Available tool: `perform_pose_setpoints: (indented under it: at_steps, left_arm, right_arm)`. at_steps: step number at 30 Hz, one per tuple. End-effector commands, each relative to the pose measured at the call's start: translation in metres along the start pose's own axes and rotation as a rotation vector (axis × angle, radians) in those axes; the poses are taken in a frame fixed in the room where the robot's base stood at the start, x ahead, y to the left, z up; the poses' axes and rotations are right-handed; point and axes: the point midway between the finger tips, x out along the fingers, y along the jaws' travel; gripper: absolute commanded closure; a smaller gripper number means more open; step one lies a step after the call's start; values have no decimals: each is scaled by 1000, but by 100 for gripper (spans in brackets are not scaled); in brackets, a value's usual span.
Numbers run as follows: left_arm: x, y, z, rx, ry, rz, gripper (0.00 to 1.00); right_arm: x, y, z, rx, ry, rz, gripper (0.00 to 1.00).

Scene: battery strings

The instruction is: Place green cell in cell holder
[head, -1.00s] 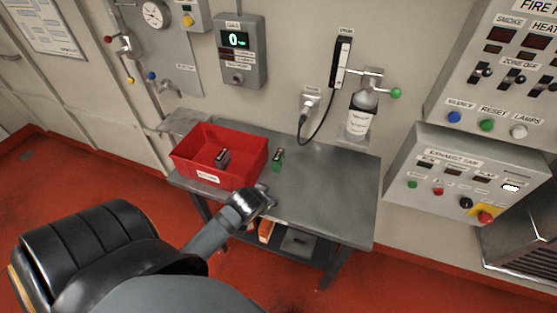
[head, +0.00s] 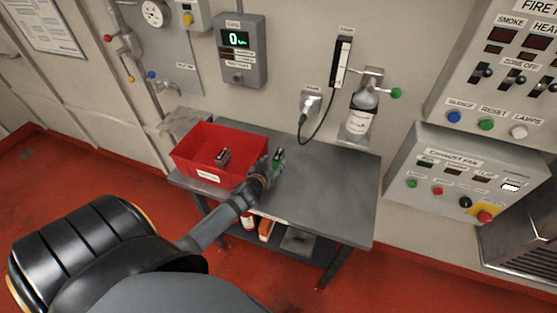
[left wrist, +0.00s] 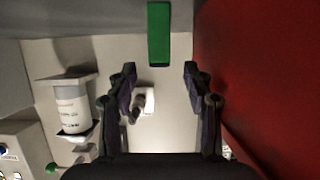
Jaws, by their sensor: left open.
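The green cell (head: 280,154) stands on the grey table just right of the red bin. In the left wrist view the green cell (left wrist: 158,34) is at the top middle, beyond the fingertips and in line with the gap between them. My left gripper (head: 268,170) is beside the cell, partly in front of its lower part. Its fingers (left wrist: 158,82) are apart, and nothing shows gripped between them. I cannot make out a cell holder for certain. My right gripper is not in view.
The red bin (head: 188,164) holds a small dark block (head: 222,156); its wall is close to my left gripper. The grey table (head: 325,195) is clear to the right.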

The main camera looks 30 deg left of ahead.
Motion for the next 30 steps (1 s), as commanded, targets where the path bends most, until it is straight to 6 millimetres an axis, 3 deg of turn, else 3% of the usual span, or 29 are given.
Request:
perform_pose_setpoints:
  at_steps: [8,18,26,30]
  left_arm:
    - [13,1,-4,0,4,1,49]
    - [62,1,-5,0,3,1,49]
    - [66,1,-3,1,3,2,49]
    - [66,1,-3,1,3,2,65]
  right_arm:
    - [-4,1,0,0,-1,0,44]
    - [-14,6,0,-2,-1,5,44]
    - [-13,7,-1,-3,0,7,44]
    - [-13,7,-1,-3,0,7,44]
